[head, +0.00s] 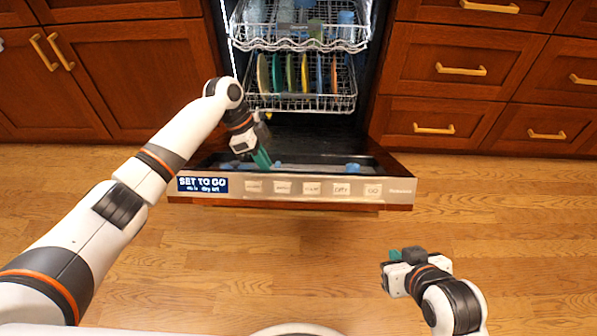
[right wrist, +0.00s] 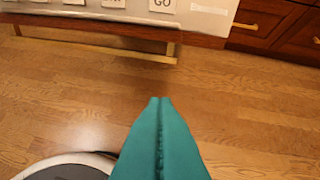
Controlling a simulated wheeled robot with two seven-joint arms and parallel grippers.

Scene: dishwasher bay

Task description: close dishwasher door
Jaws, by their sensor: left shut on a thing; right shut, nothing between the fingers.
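The dishwasher door (head: 296,187) is folded down and open in the head view, its control panel strip facing me. The panel also shows at the top of the right wrist view (right wrist: 130,8). My left gripper (head: 263,160) reaches over the inner side of the door, its teal fingers at the edge behind the panel. It is shut on the door there; the exact contact is hard to see. My right gripper (head: 394,256) is in front of and below the door's right end, apart from it. Its teal fingers (right wrist: 160,98) are shut together and empty.
The upper rack (head: 300,43) and the lower rack (head: 300,103) hold dishes and sit inside the dishwasher. Wooden cabinets (head: 110,80) and drawers (head: 450,70) with brass handles flank it. The wooden floor (head: 500,210) is clear.

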